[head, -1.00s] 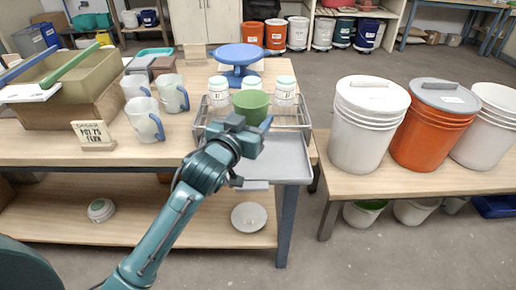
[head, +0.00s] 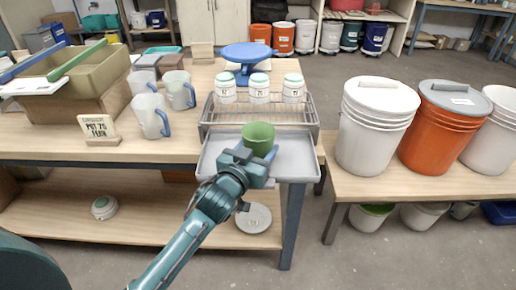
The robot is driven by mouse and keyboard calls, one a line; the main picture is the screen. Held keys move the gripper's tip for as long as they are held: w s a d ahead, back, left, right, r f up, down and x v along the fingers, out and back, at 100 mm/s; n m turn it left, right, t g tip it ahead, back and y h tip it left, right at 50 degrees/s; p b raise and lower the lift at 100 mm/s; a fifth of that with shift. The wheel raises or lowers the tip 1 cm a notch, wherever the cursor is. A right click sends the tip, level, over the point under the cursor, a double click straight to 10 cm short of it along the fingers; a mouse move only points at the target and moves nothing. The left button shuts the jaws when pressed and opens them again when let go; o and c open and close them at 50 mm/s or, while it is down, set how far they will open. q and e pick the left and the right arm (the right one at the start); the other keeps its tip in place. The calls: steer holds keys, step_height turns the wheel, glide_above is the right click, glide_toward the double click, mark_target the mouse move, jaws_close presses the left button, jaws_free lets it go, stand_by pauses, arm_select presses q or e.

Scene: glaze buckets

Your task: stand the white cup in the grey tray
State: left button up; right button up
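The grey tray (head: 300,158) lies at the front right of the workbench, before a wire rack. My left gripper (head: 254,154) is over the tray with its fingers around a green cup (head: 258,137), which is upright. I cannot tell whether the cup's base touches the tray. No plain white cup shows. Three whitish mugs with blue handles stand on the bench at the left: a front mug (head: 150,116), a right mug (head: 179,90) and a back mug (head: 142,80). My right gripper is out of view.
Three white jars with pale green lids stand on the wire rack (head: 318,118), and a blue turntable (head: 247,56) is behind them. A small sign (head: 98,130) stands front left. White and orange buckets (head: 432,130) stand on the right bench. The tray's right side is clear.

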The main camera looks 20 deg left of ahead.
arm_select(q)
steer(key=shift+f, duration=0.65)
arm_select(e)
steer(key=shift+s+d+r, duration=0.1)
arm_select(q)
steer(key=o, duration=1.1)
steer(key=shift+o, duration=0.2)
steer(key=shift+r, duration=0.1)
steer(key=shift+r, duration=0.15)
steer(key=s+a+r, duration=0.1)
steer(key=s+a, duration=0.1)
steer(key=s, duration=0.9)
steer(key=s+d+f+g+h, duration=0.1)
steer(key=s+d+f+g, duration=0.1)
steer(key=s+f, duration=0.4)
steer(key=s+d+f+g+h, duration=0.1)
steer(key=s+d+f+g, duration=0.1)
steer(key=s+f, duration=0.3)
steer(key=s+d, duration=0.1)
steer(key=s, duration=0.2)
steer(key=shift+f+g, duration=0.3)
steer(key=shift+f, duration=0.05)
